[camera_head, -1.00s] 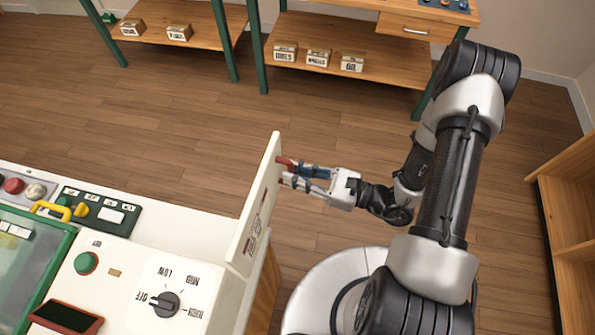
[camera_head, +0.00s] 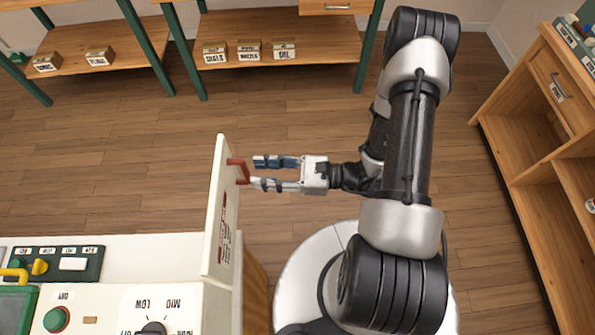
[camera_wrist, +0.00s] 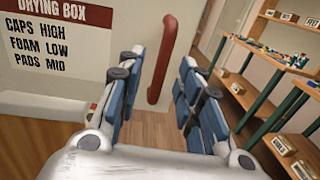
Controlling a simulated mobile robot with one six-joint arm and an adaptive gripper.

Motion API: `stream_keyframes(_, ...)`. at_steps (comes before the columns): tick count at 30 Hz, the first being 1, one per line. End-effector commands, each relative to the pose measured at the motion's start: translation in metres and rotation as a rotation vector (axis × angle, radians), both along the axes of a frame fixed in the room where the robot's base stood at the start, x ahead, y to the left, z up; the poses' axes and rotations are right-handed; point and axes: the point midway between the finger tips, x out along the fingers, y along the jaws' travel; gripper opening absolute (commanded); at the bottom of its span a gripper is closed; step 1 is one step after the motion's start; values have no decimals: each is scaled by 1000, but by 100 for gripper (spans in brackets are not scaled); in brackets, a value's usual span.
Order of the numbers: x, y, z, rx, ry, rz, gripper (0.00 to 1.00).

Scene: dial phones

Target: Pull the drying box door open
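The drying box door (camera_head: 222,215) is a white upright panel at the right end of the white machine. A red bar handle (camera_head: 240,170) sticks out from its right face. My gripper (camera_head: 254,172) points left at the handle, its two blue-and-grey fingers spread apart. In the wrist view the red handle (camera_wrist: 165,55) stands upright in the gap between the open fingers (camera_wrist: 160,75), at or just beyond the fingertips. Contact cannot be told. The door's DRYING BOX label (camera_wrist: 55,35) is at the upper left there. Whether the door stands ajar is unclear.
The machine top holds a dial (camera_head: 153,328) and a green button (camera_head: 57,319). A wooden shelf (camera_head: 285,75) with small labelled boxes stands at the back, and a wooden cabinet (camera_head: 530,150) at the right. Wooden floor lies clear between them.

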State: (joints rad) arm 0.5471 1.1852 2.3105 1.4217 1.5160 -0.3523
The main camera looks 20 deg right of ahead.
Motion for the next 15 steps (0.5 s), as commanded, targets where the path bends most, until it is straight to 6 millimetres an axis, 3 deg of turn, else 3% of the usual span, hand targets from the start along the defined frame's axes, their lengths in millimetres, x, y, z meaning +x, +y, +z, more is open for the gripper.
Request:
stream_keyframes(6,-16,-44,0,-1,-1,-7,33)
stream_keyframes(15,-33,-79,0,-1,1,1,33)
